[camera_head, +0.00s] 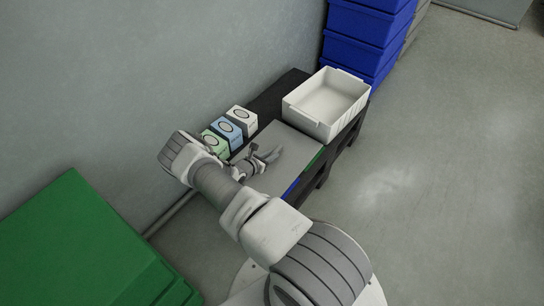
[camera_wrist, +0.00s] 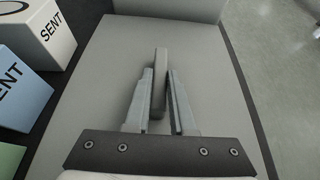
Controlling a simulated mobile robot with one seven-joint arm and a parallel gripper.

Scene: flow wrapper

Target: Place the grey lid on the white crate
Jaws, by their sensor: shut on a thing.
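The grey lid (camera_head: 296,150) is a flat panel with a raised bar handle (camera_wrist: 161,60). It lies level on a black pallet, in front of the white crate (camera_head: 322,118). My gripper (camera_head: 268,156) is over the lid with a finger on each side of the handle, shut on it; the fingers also show in the wrist view (camera_wrist: 159,80). The white crate is open on top, looks empty and stands upright at the pallet's far end. I cannot tell whether the lid is lifted off the pallet.
White, blue and green boxes (camera_head: 229,131) stand in a row along the lid's left side, close to my gripper. Blue stacked crates (camera_head: 366,38) rise behind the white crate. A wall is on the left. A large green box (camera_head: 75,245) is at lower left. The right floor is clear.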

